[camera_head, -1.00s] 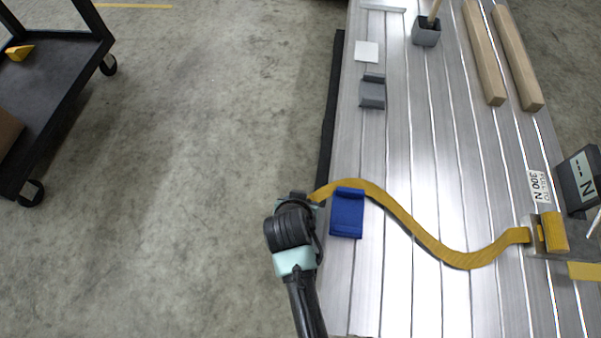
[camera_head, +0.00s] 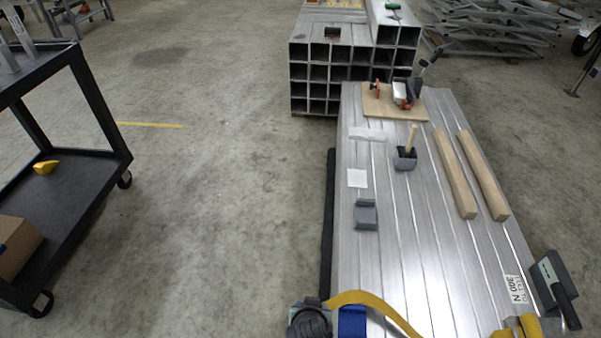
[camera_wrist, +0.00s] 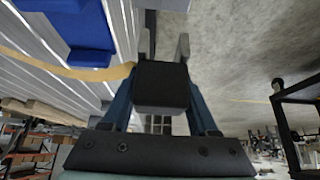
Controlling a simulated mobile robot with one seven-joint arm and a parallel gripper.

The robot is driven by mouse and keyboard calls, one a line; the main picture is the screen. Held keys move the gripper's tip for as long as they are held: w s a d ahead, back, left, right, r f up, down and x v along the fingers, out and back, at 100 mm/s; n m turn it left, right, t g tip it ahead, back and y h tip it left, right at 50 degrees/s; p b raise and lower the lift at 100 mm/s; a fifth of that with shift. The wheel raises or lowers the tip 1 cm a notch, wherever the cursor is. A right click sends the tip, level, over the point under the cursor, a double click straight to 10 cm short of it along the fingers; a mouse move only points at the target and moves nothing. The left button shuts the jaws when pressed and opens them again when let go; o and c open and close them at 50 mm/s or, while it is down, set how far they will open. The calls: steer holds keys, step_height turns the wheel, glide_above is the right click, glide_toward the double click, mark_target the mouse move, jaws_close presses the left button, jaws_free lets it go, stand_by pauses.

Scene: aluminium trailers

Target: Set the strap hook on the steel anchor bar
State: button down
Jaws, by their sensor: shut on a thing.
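My gripper (camera_wrist: 162,105) is shut on a dark block-like fitting (camera_wrist: 162,85), which I take for the strap hook's body; two grey prongs (camera_wrist: 182,48) stand out beyond it. The yellow strap (camera_head: 375,303) runs from my gripper across the blue edge protector (camera_head: 352,322); in the wrist view the strap (camera_wrist: 95,78) meets the fitting from the left. In the head view my gripper (camera_head: 310,318) is at the bottom edge, just left of the aluminium bed, partly cut off. A dark bar (camera_head: 330,230) runs along the bed's left side; I cannot tell if it is the anchor bar.
A grey edge protector (camera_head: 366,216), a white square (camera_head: 357,178) and wooden beams (camera_head: 455,175) lie on the bed (camera_head: 405,235). A yellow ratchet (camera_head: 528,326) and a dark gauge box (camera_head: 553,285) are at the right. A black cart (camera_head: 85,200) stands left; floor between is clear.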

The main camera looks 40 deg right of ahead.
stand_by(0.4)
steer(key=shift+f+b, duration=6.1)
steer(key=shift+f, duration=1.65)
steer(key=shift+c, duration=0.4)
jaws_free()
steer(key=shift+f, duration=0.1)
steer(key=p+v, duration=0.6)
steer(key=v, duration=0.7)
steer(key=shift+d, duration=0.1)
